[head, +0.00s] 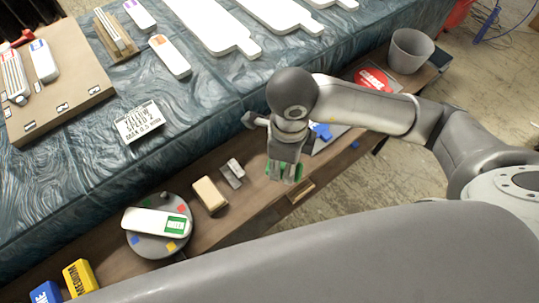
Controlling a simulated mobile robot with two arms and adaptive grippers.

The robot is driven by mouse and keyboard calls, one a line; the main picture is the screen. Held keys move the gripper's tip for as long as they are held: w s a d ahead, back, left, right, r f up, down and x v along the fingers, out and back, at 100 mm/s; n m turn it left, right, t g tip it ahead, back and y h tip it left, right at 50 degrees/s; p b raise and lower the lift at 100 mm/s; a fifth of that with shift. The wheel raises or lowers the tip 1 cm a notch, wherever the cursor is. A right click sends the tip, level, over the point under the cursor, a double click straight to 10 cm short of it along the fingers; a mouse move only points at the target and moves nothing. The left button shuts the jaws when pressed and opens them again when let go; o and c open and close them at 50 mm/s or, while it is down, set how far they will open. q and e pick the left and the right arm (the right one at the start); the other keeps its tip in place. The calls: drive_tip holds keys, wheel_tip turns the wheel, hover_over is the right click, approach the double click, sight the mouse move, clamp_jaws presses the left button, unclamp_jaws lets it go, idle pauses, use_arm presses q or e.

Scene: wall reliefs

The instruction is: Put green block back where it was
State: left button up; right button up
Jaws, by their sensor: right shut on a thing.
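My right gripper (285,178) reaches in from the right over the brown wooden shelf and points down. Its fingers are shut on the green block (298,173). Green shows on both sides of the fingers, and the rest of the block is hidden behind them. I cannot tell whether the block touches the shelf or is held just above it. My left gripper is not in view.
Left of the gripper are a grey metal piece (232,173), a tan block (209,194) and a grey round plate (152,247) carrying a white, green-labelled piece (157,222). Blue pieces (322,131) lie behind the gripper. A grey bucket (409,52) stands at the right.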

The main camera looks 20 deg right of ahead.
drive_tip(key=m, duration=0.2)
drive_tip(key=a+f+m, duration=0.1)
drive_tip(key=shift+s+f+m, duration=0.15)
drive_tip(key=shift+s+m, duration=0.25)
drive_tip(key=m, duration=0.3)
drive_tip(key=shift+s+a+f+b, duration=0.3)
drive_tip(key=shift+s+a+f, duration=0.05)
drive_tip(key=shift+a+f, duration=0.05)
drive_tip(key=shift+w+m, duration=0.1)
drive_tip(key=shift+m, duration=0.2)
drive_tip(key=w+f, duration=0.3)
drive_tip(key=w, duration=0.1)
drive_tip(key=w+d+f+p, duration=0.1)
drive_tip(key=w+f, duration=0.2)
drive_tip(key=w, duration=0.1)
drive_tip(key=w+d+f, duration=0.1)
drive_tip(key=w+f, duration=0.1)
drive_tip(key=w, duration=0.2)
drive_tip(key=shift+w+f, duration=0.3)
drive_tip(key=shift+f, duration=0.1)
drive_tip(key=shift+w+d+f, duration=0.1)
drive_tip(key=shift+w+f, duration=0.2)
drive_tip(key=shift+f, duration=0.1)
drive_tip(key=f, duration=0.3)
drive_tip(key=shift+w+f, duration=0.2)
drive_tip(key=shift+f, duration=0.05)
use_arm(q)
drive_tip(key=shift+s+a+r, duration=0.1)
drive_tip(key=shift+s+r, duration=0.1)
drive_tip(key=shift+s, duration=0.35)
